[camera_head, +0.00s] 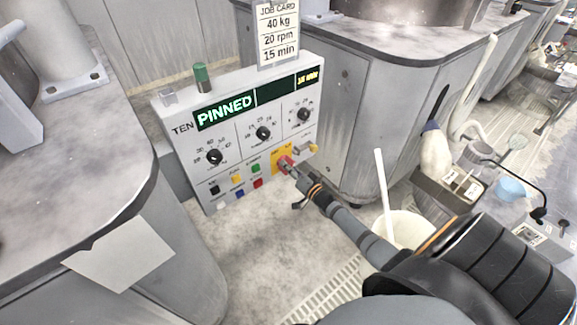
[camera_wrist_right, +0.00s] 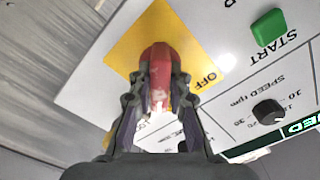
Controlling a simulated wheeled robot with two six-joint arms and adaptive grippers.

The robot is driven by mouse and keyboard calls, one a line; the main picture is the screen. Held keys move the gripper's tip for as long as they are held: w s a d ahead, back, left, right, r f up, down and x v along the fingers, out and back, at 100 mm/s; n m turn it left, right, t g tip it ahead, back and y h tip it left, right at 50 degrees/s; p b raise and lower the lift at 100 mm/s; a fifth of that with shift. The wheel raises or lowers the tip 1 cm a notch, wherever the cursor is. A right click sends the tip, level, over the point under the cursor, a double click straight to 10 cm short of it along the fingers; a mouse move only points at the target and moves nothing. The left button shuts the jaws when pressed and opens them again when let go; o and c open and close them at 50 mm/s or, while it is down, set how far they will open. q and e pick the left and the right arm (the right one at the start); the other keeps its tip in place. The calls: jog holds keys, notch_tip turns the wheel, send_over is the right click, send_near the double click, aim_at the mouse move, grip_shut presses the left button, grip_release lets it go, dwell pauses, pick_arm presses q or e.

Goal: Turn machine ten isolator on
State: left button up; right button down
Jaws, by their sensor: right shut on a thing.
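The control panel (camera_head: 180,150) is marked TEN, and its green display (camera_head: 225,112) reads PINNED. The isolator is a red handle (camera_wrist_right: 158,62) on a yellow plate (camera_wrist_right: 125,45) at the panel's lower right. The yellow plate also shows in the head view (camera_head: 276,156). OFF is printed on the plate, beside the handle in the wrist view; any other mark is hidden. My right gripper (camera_head: 288,167) is at the panel, with its fingers (camera_wrist_right: 158,90) on both sides of the red handle, shut on it. My left gripper is out of view.
Black knobs (camera_head: 264,133) and small coloured buttons (camera_head: 238,193) sit close to the isolator. A green START button (camera_wrist_right: 269,27) is near it. A job card (camera_head: 278,32) stands above the panel. A white bucket (camera_head: 405,222) is beside my right arm. Grey benches flank the panel.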

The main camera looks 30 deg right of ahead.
dwell(0.5)
jog(key=c, duration=1.3)
grip_release()
jog(key=s, duration=0.8)
jog(key=s+d, duration=0.1)
jog(key=s, duration=0.3)
